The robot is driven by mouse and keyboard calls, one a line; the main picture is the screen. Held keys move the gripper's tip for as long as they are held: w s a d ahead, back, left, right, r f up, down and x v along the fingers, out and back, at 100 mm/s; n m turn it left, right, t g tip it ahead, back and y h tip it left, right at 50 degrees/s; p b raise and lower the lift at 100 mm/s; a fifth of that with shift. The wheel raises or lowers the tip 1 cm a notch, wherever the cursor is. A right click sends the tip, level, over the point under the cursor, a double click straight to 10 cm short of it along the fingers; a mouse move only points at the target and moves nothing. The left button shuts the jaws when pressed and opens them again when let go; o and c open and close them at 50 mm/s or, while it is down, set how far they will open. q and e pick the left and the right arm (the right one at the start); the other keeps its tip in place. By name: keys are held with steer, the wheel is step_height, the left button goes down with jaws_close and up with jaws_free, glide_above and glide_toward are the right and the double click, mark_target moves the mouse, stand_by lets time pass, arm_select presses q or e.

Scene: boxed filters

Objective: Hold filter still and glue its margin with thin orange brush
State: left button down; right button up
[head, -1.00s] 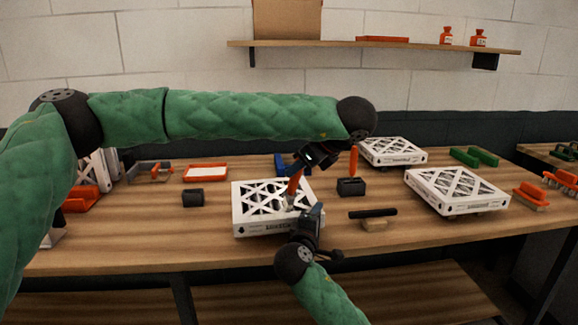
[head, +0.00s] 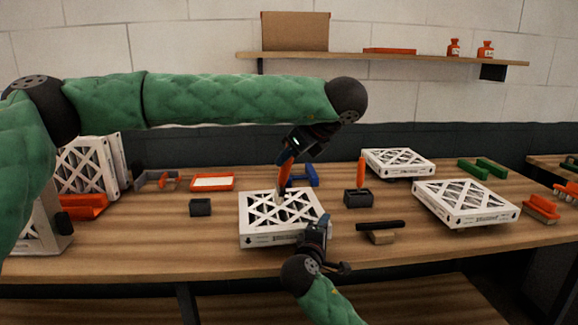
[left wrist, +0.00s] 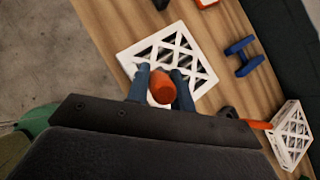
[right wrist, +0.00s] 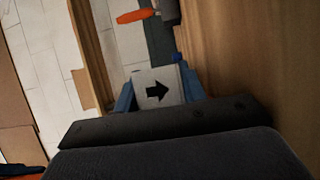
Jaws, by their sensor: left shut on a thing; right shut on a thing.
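The white filter (head: 258,238) with a lattice top lies flat on the table in front of me. My left gripper (head: 293,152) is shut on the orange handle of a brush (head: 285,176). The brush slants down over the filter's top; I cannot tell whether its tip touches. The left wrist view shows the handle (left wrist: 163,89) between the blue fingers, with the filter (left wrist: 133,57) beyond. My right gripper (head: 318,232) is shut on the filter's right front side. The right wrist view shows the filter's white side with a black arrow (right wrist: 157,92) between the fingers.
Another orange-handled tool (head: 362,172) stands in a dark holder (head: 357,198) right of the filter. A black bar on a wooden block (head: 381,237), two more filters (head: 465,205) (head: 398,161), a dark box (head: 200,207), an orange tray (head: 212,181) and a blue stand (head: 313,176) surround it.

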arm_select(q)
steer(key=shift+r, duration=1.05)
arm_select(e)
steer(key=o, duration=1.1)
